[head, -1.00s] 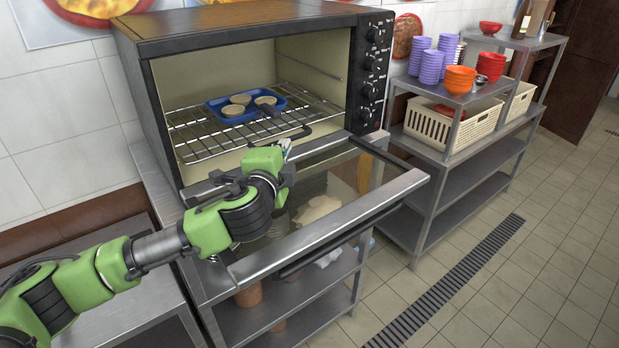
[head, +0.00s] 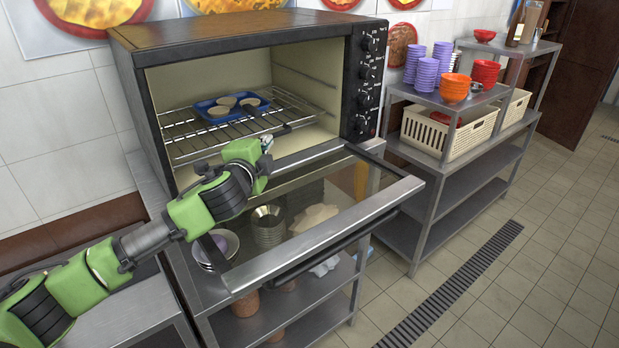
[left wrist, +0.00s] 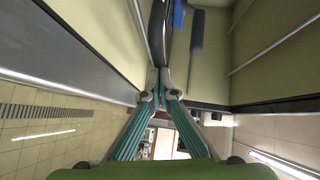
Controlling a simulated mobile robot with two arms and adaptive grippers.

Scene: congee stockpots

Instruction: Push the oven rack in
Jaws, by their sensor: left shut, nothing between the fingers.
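The wire oven rack (head: 188,135) sits inside the open oven, its front edge near the oven mouth. A blue tray (head: 208,107) with a dark handle and 3 small round tan items lies on it. My left gripper (head: 266,143) is at the rack's front, above the lowered door, shut with nothing held. In the left wrist view my gripper's fingertips (left wrist: 160,96) meet at the end of a dark curved bar (left wrist: 157,45). I cannot tell whether they touch it. Part of the rack's front is hidden behind my gripper. My right gripper is not in view.
The oven door (head: 330,232) hangs open below my left gripper, with bowls visible through its glass. A steel shelf (head: 455,105) with purple and orange cups and cream baskets (head: 440,135) stands right of the oven. The tiled floor at right is clear.

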